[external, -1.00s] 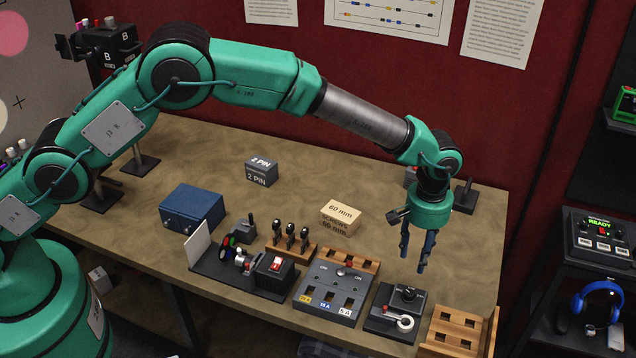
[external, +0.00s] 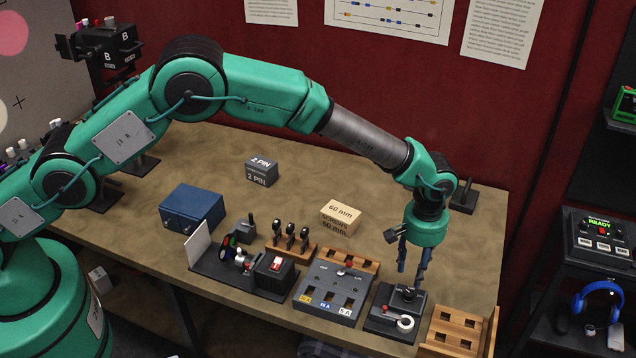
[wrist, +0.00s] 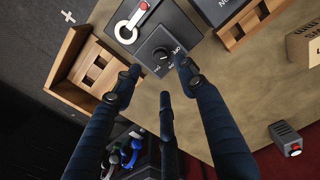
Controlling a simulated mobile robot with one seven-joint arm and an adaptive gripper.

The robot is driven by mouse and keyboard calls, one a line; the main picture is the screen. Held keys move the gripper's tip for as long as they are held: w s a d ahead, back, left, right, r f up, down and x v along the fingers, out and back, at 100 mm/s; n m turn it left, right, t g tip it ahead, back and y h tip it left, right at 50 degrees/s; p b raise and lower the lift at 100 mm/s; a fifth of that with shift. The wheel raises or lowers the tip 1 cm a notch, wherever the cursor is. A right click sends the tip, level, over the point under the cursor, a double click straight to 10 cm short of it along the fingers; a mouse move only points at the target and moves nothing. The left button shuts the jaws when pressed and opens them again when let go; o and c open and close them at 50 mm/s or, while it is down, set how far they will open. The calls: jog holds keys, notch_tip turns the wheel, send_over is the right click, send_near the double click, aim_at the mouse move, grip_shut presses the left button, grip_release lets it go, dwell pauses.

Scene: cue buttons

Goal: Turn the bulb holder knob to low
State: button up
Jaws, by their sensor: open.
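The black bulb holder unit (external: 380,322) stands near the front edge of the table. A dark round knob (external: 408,293) sits on its rear block, and a silver lever with a ring and a red tip lies in front. In the wrist view the knob (wrist: 161,55) has a pale pointer line and small white labels around it, too small to read surely. My gripper (external: 411,277) points down just above the knob. Its dark blue fingers are open and empty; in the wrist view the fingertips (wrist: 158,75) are spread around the near side of the knob, apparently not touching it.
A wooden slotted rack (external: 455,328) stands close on the right. A grey fuse panel (external: 328,288) stands close on the left, with a switch unit (external: 275,272) beyond it. A 60 mm block (external: 340,214) lies farther back. The table behind the knob is mostly clear.

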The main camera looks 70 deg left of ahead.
aim_at(409, 293)
jog(key=shift+f+p, duration=0.35)
jog(key=shift+f, duration=4)
grip_shut()
